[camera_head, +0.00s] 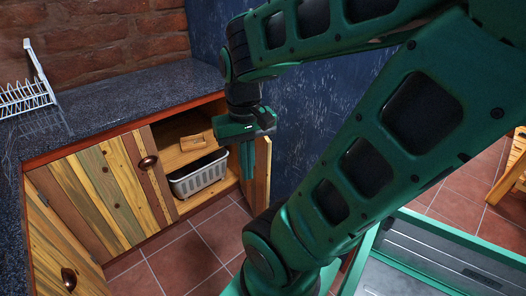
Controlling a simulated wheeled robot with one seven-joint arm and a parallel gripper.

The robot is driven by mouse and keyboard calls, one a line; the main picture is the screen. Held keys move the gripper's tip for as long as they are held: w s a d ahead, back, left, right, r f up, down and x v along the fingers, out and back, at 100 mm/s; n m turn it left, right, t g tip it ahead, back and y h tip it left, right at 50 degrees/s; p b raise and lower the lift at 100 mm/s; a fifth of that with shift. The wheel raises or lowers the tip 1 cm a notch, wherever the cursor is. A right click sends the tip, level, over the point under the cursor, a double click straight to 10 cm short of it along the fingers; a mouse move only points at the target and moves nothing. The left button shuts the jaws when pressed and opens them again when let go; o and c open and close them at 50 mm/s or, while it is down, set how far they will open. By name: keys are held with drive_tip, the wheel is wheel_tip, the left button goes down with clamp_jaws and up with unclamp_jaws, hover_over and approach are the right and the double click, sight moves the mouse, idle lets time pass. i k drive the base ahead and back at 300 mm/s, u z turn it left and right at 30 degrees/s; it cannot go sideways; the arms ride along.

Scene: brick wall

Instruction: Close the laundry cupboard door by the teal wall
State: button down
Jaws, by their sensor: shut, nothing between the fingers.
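The laundry cupboard (180,143) stands under the dark counter, its right compartment open to view. Its wooden door (262,172) stands swung out at the right end, seen nearly edge-on, beside the dark blue-teal wall (310,130). A grey slatted basket (199,176) sits inside on the cupboard floor. My gripper (248,176) points down, shut and empty, at the left of the open door and overlapping part of it. I cannot tell whether it touches the door.
The left cupboard door (105,190) is shut. A white dish rack (25,97) stands on the counter (130,100). Red tiled floor (200,245) lies clear in front. A wooden piece of furniture (510,170) stands at the right edge.

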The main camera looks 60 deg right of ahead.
sight(256, 190)
drive_tip(key=k, duration=1)
drive_tip(key=i, duration=1.15)
drive_tip(key=z, duration=0.85)
drive_tip(key=i, duration=0.45)
drive_tip(key=z, duration=0.25)
